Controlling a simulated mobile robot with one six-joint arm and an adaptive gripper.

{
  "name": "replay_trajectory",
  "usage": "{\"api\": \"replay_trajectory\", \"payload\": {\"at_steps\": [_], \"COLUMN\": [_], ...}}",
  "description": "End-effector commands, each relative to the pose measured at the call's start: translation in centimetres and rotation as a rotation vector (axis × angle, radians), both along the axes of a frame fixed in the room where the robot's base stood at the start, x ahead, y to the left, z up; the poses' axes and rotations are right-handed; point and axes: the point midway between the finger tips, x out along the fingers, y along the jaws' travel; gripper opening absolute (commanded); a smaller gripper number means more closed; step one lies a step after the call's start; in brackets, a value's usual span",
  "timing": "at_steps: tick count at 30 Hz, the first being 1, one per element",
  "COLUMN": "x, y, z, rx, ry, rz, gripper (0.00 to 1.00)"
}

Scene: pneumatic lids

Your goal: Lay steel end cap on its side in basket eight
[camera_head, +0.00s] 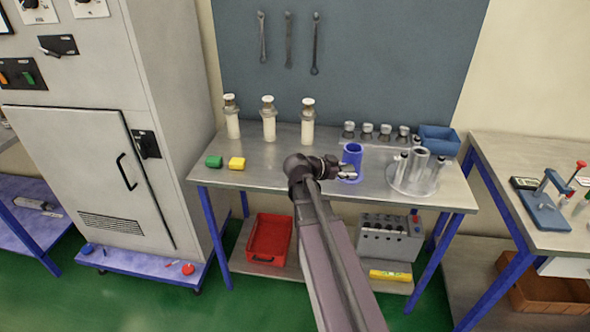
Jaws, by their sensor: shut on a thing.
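A blue open bin (439,139) sits at the back right corner. I see no number on it, so I cannot tell which container is basket eight.
Several white cylinders with metal tops (268,119) stand at the back left. A round stand with clear tubes (413,173) is right of my gripper. A red tray (269,240) is on the lower shelf.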

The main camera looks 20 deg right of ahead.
Motion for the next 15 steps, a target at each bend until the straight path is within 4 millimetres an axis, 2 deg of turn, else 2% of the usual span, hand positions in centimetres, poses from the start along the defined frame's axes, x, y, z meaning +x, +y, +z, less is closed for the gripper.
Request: {"api": "replay_trajectory", "payload": {"at_steps": [9, 15], "x": [-0.4, -0.25], "y": [-0.86, -0.47], "z": [0.02, -0.4], "rx": [-0.001, 0.0], "ry": [0.0, 0.0], "rz": [-0.013, 0.004], "gripper": [0.0, 0.0]}}
